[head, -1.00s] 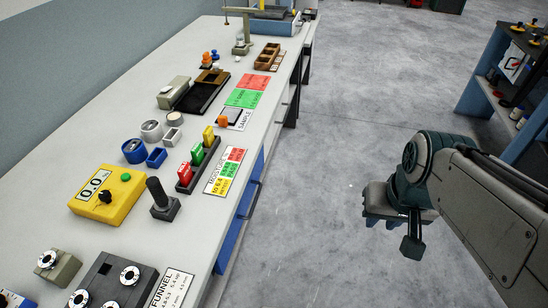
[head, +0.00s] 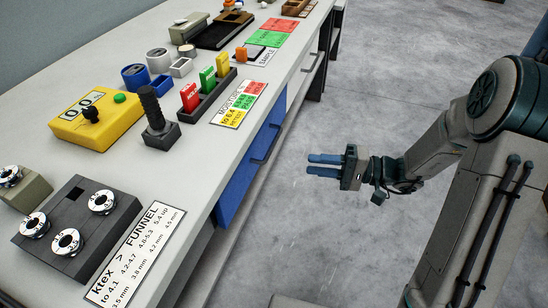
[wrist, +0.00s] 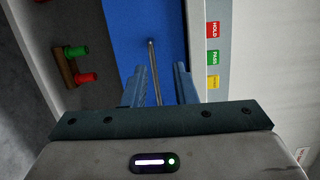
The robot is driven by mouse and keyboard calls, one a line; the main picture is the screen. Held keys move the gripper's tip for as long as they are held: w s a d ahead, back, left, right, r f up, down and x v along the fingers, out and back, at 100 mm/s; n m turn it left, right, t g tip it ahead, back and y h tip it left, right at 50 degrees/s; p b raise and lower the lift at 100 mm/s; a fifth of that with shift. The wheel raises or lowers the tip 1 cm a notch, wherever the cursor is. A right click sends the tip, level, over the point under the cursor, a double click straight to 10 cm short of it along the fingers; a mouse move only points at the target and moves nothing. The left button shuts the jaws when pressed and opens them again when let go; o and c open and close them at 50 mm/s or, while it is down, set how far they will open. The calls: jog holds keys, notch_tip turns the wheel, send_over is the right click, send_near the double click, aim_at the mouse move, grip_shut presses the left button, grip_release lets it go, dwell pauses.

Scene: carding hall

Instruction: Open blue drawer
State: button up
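The blue drawer (head: 240,182) is set under the front edge of the white bench and looks shut. Its dark bar handle (head: 266,150) stands out from the front. My gripper (head: 310,164) is right of the drawer, over the floor, with its two blue fingers pointing left toward the front. The fingers are apart and empty, with a clear gap to the handle. In the wrist view the drawer's blue front (wrist: 122,25) is ahead. The handle (wrist: 152,62) appears as a thin bar lined up between the open fingers.
The bench top (head: 190,165) holds a yellow meter (head: 97,120), a black joystick (head: 156,125), a rack of coloured blocks (head: 208,95) and a dark funnel box (head: 75,230). Another handle (head: 314,62) is farther along the bench. The floor (head: 400,110) beside the bench is clear.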

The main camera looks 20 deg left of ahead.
aim_at(274, 143)
jog(key=w+f+m+t+y+b, duration=0.1)
jog(key=w+f+t+y+b, duration=0.1)
jog(key=w+f+t, duration=0.25)
jog(key=shift+m+g, duration=0.25)
jog(key=shift+m, duration=0.05)
jog(key=a+r, duration=0.1)
jog(key=a, duration=0.7)
jog(key=w+a+r, duration=0.1)
jog(key=a, duration=0.3)
jog(key=shift+w+a+r+b, duration=0.1)
jog(key=shift+a+r+b, duration=0.2)
jog(key=shift+a, duration=0.05)
grip_shut()
